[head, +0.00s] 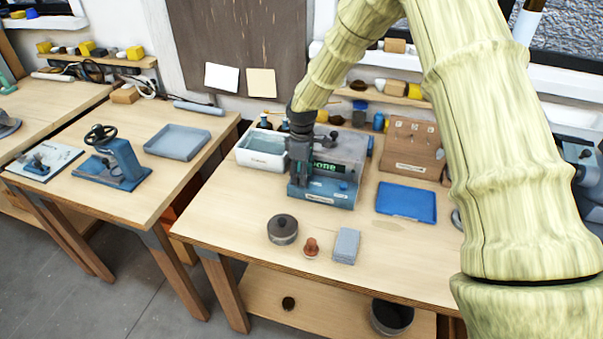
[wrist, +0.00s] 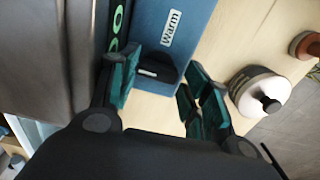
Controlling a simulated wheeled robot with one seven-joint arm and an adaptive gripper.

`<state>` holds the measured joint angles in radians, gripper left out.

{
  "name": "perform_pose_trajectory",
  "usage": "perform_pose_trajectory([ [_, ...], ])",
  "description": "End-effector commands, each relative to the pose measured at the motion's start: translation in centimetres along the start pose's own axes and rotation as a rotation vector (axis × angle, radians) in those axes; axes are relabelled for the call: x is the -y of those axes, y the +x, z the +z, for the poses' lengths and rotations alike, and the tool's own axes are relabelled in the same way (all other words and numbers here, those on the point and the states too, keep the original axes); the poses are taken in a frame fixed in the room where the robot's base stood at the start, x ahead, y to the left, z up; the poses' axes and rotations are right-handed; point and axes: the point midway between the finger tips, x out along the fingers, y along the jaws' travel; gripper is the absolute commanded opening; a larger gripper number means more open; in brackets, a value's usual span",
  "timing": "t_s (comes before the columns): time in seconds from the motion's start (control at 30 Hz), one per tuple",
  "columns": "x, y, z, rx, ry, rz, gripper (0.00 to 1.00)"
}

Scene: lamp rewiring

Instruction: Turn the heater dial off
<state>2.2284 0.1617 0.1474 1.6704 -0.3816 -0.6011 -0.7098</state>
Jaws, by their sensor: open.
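The heater (head: 342,160) is a grey and blue box with a green-lit display, standing at the back of the middle bench in the head view. Its blue front (wrist: 185,50) in the wrist view bears a label reading "Warm". A small dark dial (wrist: 150,72) with a pale bar sits near the edge of that front, by the left finger. My gripper (wrist: 158,85) is open, with one finger on each side of the dial's area; I cannot tell if either touches it. In the head view my gripper (head: 299,178) points down at the heater's front left and hides part of it and the dial.
A white-rimmed tub (head: 262,150) stands close left of the heater. A blue tray (head: 406,202) and a wooden box (head: 411,146) are to its right. In front are a dark round pot (head: 283,229), a small brown knobbed piece (head: 311,247) and a grey block (head: 346,245).

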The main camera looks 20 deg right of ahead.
Motion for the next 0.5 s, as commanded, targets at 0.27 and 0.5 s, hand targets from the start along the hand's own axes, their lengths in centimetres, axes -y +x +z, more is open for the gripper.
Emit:
perform_pose_trajectory([
  [0.27, -0.6, -0.4, 0.3, -0.001, 0.005, 0.009, 0.61],
  [0.5, -0.6, -2.7, 0.1, -0.002, 0.003, 0.012, 0.61],
])
